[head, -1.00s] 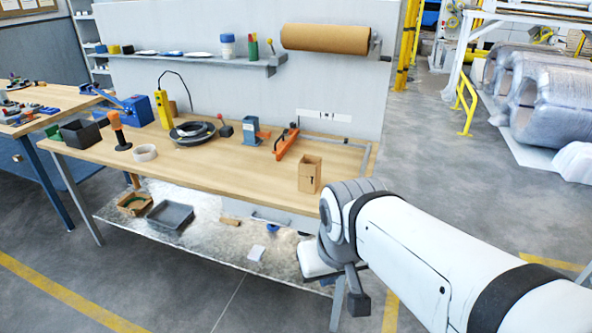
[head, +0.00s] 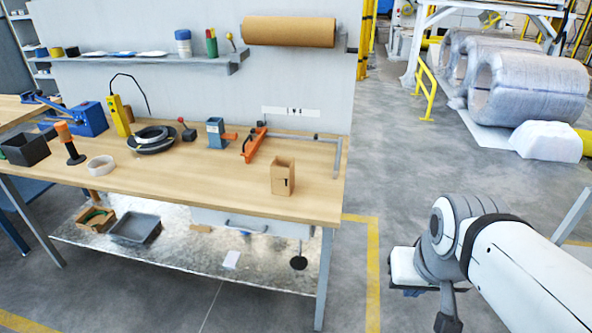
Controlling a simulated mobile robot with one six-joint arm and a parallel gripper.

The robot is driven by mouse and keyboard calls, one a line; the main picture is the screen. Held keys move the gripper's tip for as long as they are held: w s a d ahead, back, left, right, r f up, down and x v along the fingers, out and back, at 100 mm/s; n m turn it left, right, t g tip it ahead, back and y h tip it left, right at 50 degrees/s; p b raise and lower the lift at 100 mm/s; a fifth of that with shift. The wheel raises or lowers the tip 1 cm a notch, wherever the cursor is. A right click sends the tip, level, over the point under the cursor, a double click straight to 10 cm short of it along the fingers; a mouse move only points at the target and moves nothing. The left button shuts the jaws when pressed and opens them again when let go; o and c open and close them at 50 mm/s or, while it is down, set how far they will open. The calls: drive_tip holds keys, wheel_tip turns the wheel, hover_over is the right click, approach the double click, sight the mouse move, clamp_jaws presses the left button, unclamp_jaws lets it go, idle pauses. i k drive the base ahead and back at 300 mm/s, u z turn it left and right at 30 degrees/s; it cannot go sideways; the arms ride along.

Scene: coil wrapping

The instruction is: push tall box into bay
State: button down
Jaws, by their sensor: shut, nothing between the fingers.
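The tall box (head: 282,178) is a small brown cardboard carton with an open top. It stands upright on the right part of the wooden bench (head: 215,190). A grey L-shaped rail (head: 337,157) lines the back right corner of the bench top, which looks like the bay. The box stands in front and to the left of the rail, apart from it. My gripper (head: 408,291) is at the end of my white and grey arm, over the floor right of the bench. It is shut and empty, well clear of the box. Its fingertips are mostly hidden.
An orange clamp-like tool (head: 254,145) and a blue-grey block (head: 216,133) stand left of the box. The bench top around the box is clear. Open floor lies right of the bench.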

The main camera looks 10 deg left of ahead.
sight(282, 168)
drive_tip(key=u, duration=0.05)
drive_tip(key=i, duration=1)
drive_tip(key=z, duration=0.05)
